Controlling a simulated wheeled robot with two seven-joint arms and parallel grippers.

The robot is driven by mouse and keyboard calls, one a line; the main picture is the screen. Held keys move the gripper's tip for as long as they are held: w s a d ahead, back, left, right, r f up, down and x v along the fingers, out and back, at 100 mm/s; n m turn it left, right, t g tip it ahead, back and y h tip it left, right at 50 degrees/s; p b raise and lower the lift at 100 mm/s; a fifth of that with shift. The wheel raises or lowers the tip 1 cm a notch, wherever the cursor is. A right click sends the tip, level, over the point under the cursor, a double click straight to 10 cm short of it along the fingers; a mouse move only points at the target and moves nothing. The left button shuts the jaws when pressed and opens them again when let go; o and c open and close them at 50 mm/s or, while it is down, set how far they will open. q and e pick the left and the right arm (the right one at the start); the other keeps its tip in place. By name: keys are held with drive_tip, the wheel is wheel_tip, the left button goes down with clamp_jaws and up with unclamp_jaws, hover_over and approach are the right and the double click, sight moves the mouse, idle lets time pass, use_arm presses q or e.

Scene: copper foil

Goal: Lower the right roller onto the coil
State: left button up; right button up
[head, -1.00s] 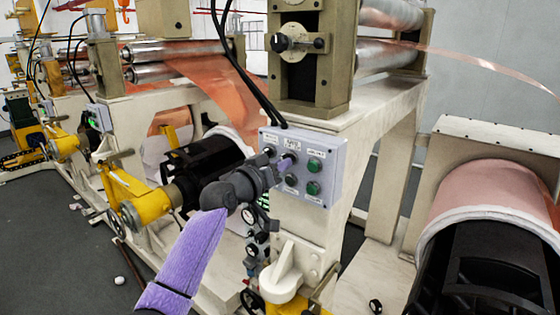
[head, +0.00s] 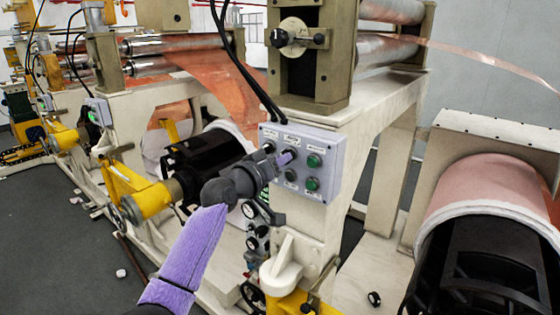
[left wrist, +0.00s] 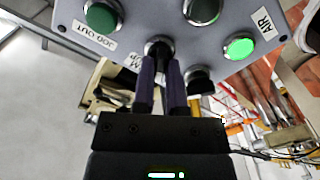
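The grey control box (head: 326,146) hangs on the white machine frame, with green buttons and black switches. My left gripper (head: 286,158) is at its front, left of the upper green button (head: 314,161). In the left wrist view its two purple fingers (left wrist: 160,72) stand close together, one on each side of a black selector switch (left wrist: 158,47), and look closed on it. A button by the AIR label (left wrist: 240,46) glows green. A copper-coloured coil (head: 490,190) sits at the right. Silver rollers (head: 388,52) are above the frame. My right gripper is out of view.
Black cables (head: 240,70) hang down to the box's top. A yellow arm (head: 135,190) and a black shaft (head: 205,160) stand left of my left arm. A copper strip (head: 490,62) runs off right. Dark floor is open at lower left.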

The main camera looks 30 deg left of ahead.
use_arm(q)
drive_tip(key=o, duration=0.4)
drive_tip(key=shift+c, duration=0.2)
drive_tip(key=s+b, duration=0.3)
drive_tip(key=s, duration=0.7)
drive_tip(key=shift+a, duration=0.4)
